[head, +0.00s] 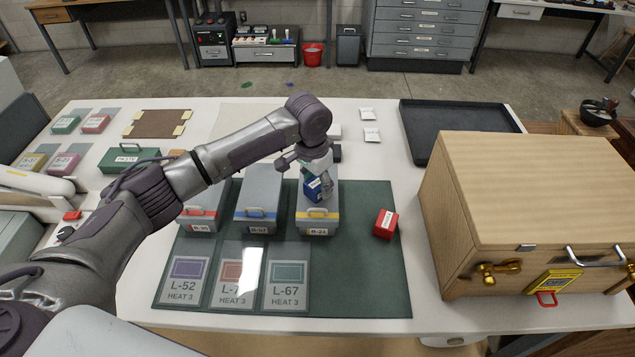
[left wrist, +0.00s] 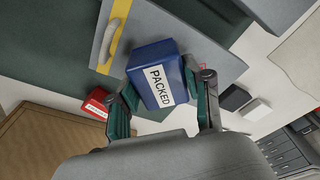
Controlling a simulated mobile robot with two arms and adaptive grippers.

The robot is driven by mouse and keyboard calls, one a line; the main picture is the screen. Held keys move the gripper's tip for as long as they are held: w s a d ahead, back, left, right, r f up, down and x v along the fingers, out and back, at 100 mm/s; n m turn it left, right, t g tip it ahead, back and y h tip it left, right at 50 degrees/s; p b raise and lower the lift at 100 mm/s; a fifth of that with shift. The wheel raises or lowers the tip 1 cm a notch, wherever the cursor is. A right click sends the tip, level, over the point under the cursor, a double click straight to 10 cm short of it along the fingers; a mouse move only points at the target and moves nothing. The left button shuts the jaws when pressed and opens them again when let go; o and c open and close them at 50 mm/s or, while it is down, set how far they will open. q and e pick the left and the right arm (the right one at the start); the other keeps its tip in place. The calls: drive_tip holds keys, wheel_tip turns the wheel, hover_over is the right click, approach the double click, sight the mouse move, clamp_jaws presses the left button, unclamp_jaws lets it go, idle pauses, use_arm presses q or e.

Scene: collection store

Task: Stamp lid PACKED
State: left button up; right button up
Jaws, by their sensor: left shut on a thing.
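My left gripper (head: 322,192) is shut on a blue block-shaped stamp (head: 313,189) over the grey box with a yellow stripe (head: 318,214). In the left wrist view the stamp (left wrist: 158,84) shows a white PACKED label between the green-padded fingers (left wrist: 160,105). The box's grey lid (left wrist: 165,27) lies just beyond it. I cannot tell whether the stamp touches the lid. Two similar grey boxes stand to the left, one with a blue stripe (head: 257,205) and one with a red stripe (head: 200,214). My right gripper is not in view.
A red block (head: 385,223) stands on the green mat (head: 365,270) right of the boxes. Cards marked L-52 (head: 186,278) and L-67 (head: 287,280) lie in front. A large wooden case (head: 520,190) fills the right side. A black tray (head: 455,120) lies behind it.

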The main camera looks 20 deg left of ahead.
use_arm(q)
drive_tip(key=shift+f, duration=0.15)
drive_tip(key=shift+f, duration=0.4)
idle(0.4)
idle(0.6)
drive_tip(key=shift+s+f+p, duration=0.2)
drive_tip(key=shift+f+p, duration=0.05)
drive_tip(key=shift+p, duration=0.2)
idle(1.5)
wheel_tip(320, 180, up, 2)
drive_tip(key=shift+w+r+p, duration=0.1)
drive_tip(key=shift+w+p, duration=0.05)
drive_tip(key=shift+p, duration=1.1)
wheel_tip(320, 180, up, 5)
drive_tip(key=p, duration=0.6)
drive_tip(key=shift+r, duration=0.15)
